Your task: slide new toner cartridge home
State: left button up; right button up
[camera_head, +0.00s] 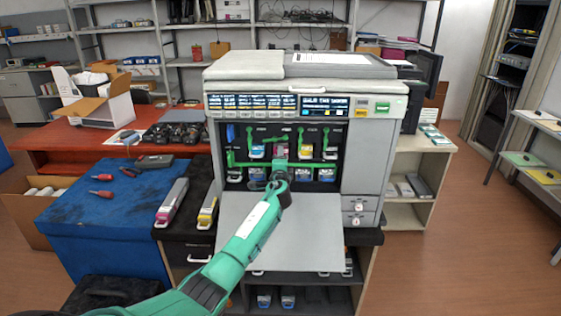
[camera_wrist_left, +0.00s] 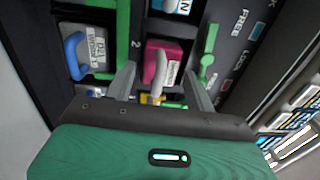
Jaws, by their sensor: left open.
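The printer (camera_head: 291,98) stands with its front door (camera_head: 285,235) folded down, showing a row of cartridge slots. My left gripper (camera_head: 280,164) reaches into the open bay from below. In the left wrist view, a magenta cartridge (camera_wrist_left: 172,50) sits in a slot with its pale handle (camera_wrist_left: 160,70) toward me. My left gripper (camera_wrist_left: 161,74) is open, with one finger on each side of that handle; I cannot tell whether they touch it. The gripper hides most of this slot in the head view. My right gripper is not in view.
A grey cartridge with a blue handle (camera_wrist_left: 76,55) sits beside it. Green levers (camera_wrist_left: 208,55) stand close to the fingers. A magenta-ended cartridge (camera_head: 173,200) and a yellow-ended cartridge (camera_head: 207,212) lie on the dark bench at left. A blue mat (camera_head: 105,205) holds tools.

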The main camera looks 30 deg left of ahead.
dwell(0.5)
pick_arm(q)
jog(key=p+v, duration=0.3)
jog(key=v, duration=0.4)
dwell(0.9)
jog(key=shift+c, duration=0.4)
